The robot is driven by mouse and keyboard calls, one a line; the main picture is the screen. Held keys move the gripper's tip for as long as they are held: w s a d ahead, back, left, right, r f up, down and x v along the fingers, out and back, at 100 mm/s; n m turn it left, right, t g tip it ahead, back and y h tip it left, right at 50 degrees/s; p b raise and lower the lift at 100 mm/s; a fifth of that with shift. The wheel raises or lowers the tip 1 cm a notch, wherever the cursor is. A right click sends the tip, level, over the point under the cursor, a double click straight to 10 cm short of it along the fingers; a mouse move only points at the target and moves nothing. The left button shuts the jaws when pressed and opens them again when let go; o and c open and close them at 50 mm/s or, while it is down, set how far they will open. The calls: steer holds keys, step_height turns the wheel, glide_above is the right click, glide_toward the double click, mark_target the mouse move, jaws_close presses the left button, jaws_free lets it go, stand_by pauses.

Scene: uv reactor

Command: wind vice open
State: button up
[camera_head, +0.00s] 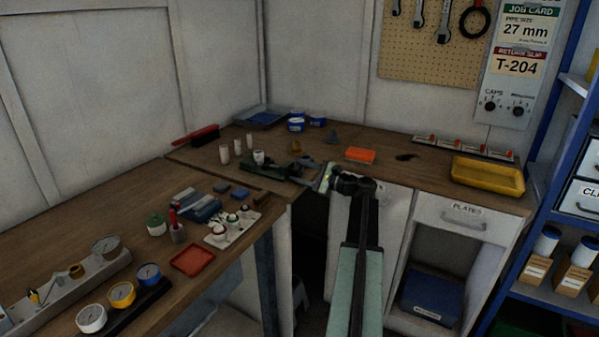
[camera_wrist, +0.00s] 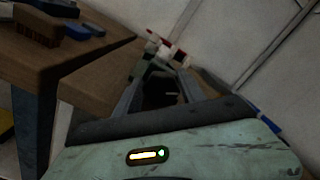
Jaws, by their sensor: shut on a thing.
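The dark green vice (camera_head: 262,171) lies on the back bench near the inner corner, with its handle end towards my gripper. My gripper (camera_head: 323,176) is at the right end of the vice, low over the bench's front edge. In the wrist view the two grey fingers of my gripper (camera_wrist: 160,72) reach forward to the vice's end. It is shut on what seems to be the vice handle, which is mostly hidden between the fingers. How far apart the vice jaws are, I cannot tell. A pale cylinder (camera_head: 259,157) stands at the vice.
Several pale cylinders stand left of the vice, near a red brush (camera_head: 197,136). An orange block (camera_head: 360,155) and a yellow tray (camera_head: 487,176) lie to the right. The left bench holds gauges, a red tray (camera_head: 192,260) and blue blocks. Cupboards stand below the back bench.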

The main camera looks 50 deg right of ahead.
steer(key=shift+d+f, duration=0.2)
steer(key=shift+d, duration=0.05)
stand_by(0.7)
steer(key=o, duration=1.4)
steer(key=shift+s, duration=0.1)
steer(key=shift+c, duration=0.2)
steer(key=shift+s+d, duration=0.1)
steer(key=shift+s, duration=0.4)
steer(key=v, duration=0.7)
steer(key=shift+s, duration=0.3)
